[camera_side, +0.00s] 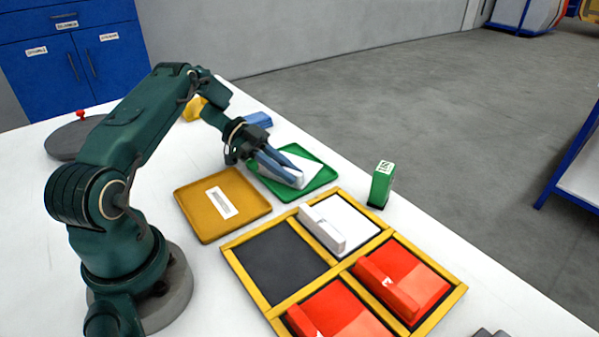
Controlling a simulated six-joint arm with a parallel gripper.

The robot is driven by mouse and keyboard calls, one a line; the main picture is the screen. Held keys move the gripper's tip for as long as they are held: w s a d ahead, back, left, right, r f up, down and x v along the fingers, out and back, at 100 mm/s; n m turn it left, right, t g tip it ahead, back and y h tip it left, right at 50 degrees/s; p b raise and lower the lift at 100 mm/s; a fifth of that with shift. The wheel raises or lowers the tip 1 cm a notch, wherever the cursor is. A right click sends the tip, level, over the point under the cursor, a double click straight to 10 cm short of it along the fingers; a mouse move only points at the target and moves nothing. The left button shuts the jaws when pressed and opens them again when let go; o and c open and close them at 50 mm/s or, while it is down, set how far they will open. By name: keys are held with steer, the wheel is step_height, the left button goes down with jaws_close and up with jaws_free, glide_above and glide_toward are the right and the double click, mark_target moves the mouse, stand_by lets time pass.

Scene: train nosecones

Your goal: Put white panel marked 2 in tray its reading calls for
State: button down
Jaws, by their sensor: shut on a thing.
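My gripper (278,168) is shut on a white panel (303,166), its blue fingers on the panel's raised grip. The panel is in or just above the green tray (318,184); I cannot tell if it touches the tray floor. Its number is hidden or too small to read. An amber tray (191,203) with a white label strip lies to the left, empty of panels. A small green block (381,186) with a white marked top stands upright right of the green tray; I cannot read its marking clearly.
A yellow-edged rack (245,277) in front holds another white panel (352,220) and two red panels (415,275) (352,312); its back-left compartment is empty. A blue object (259,119) and a yellow object (194,108) lie behind my arm. A grey disc with a red knob (76,135) sits far left.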

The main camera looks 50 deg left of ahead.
steer(key=c, duration=0.8)
jaws_free()
